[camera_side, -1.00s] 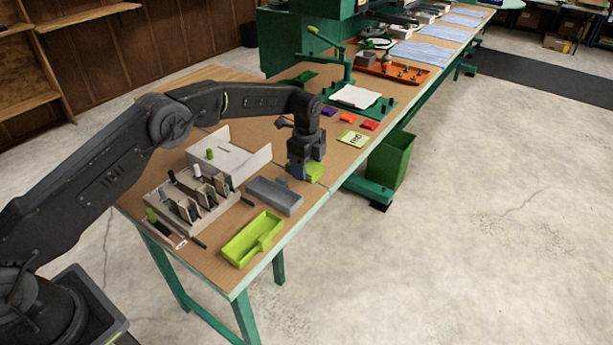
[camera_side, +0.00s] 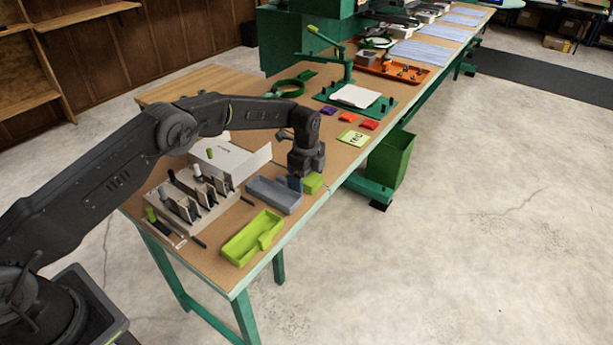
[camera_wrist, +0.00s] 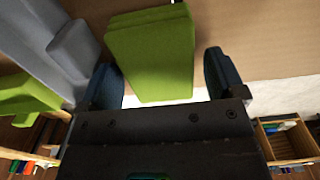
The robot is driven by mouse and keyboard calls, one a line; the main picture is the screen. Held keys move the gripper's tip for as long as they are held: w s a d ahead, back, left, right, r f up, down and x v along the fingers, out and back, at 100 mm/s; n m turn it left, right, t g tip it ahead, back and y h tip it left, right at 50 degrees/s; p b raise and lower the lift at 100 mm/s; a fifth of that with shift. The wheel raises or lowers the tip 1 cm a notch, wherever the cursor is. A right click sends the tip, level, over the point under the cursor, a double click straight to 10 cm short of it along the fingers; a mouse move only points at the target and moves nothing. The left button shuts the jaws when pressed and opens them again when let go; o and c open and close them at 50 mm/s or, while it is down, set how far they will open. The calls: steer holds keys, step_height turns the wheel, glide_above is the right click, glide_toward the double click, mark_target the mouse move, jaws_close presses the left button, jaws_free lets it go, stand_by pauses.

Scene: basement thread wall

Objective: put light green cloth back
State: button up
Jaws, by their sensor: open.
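The light green cloth (camera_side: 314,183) is a small folded block on the brown table near its front edge, partly hidden by my gripper in the side view. In the wrist view the cloth (camera_wrist: 150,50) fills the space ahead of and between the fingers, with a gap on each side. My gripper (camera_side: 303,184) is open and points down at the cloth. In the wrist view my gripper (camera_wrist: 165,80) has one finger on either side of the cloth's near end; I cannot tell how far the fingertips are above the table.
A grey tray (camera_side: 262,190) lies just left of the cloth, with a lime green tray (camera_side: 240,247) nearer the camera. A white holder (camera_side: 173,212) with upright parts stands farther left.

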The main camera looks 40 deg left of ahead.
steer(key=s+a+r+n+t, duration=0.1)
steer(key=s+r+n, duration=0.15)
steer(key=r, duration=0.95)
steer(key=s+r+n, duration=0.2)
steer(key=s+r, duration=0.1)
steer(key=r, duration=0.9)
steer(key=s+a+r+n+t, duration=0.2)
steer(key=s+r+n, duration=0.45)
steer(key=s, duration=0.65)
steer(key=s+f+n+t, duration=0.2)
steer(key=s+n, duration=0.5)
steer(key=s, duration=1.5)
steer(key=shift+a+f+t, duration=0.3)
steer(key=shift+a+f, duration=0.05)
steer(key=shift+f, duration=0.25)
steer(key=shift+c, duration=0.5)
